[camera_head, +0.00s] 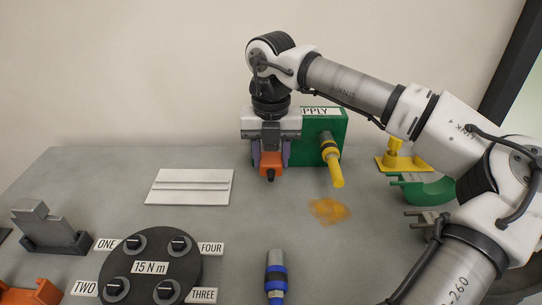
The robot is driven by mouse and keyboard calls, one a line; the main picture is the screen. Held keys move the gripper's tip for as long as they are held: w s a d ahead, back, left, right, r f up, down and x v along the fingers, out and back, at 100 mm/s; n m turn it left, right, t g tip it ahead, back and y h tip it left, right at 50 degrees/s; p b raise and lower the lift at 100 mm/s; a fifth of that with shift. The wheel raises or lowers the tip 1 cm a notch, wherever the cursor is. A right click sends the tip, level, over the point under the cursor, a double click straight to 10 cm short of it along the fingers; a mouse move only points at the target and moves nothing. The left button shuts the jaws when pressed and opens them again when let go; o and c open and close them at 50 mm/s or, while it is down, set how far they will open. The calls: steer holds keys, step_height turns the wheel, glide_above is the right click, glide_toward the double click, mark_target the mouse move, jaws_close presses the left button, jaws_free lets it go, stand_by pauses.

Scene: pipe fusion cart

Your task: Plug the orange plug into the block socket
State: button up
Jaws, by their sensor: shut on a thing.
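My gripper (270,160) is shut on the orange plug (270,164). The plug's dark tip points down toward the table and toward me. My gripper is in front of the left part of a green block (336,122) with a white label whose visible letters read "PPLY". The gripper and wrist hide that part of the block. A yellow connector (332,160) sticks out of the block's front, to the right of the plug. I cannot tell whether the plug touches the block, and no empty socket is clear to see.
A blue and grey connector (276,276) is at the front middle. A black disc (150,268) with several numbered posts is at front left, a white slab (190,187) behind it. Green holders (425,188) and a yellow stand (397,158) are at right. An orange-brown patch (329,211) marks the table.

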mark_target(271, 149)
steer(key=shift+w+p, duration=0.3)
steer(key=shift+w, duration=1.35)
steer(key=o, duration=1.1)
step_height(271, 149, up, 14)
steer(key=shift+b, duration=0.3)
steer(key=shift+f, duration=0.15)
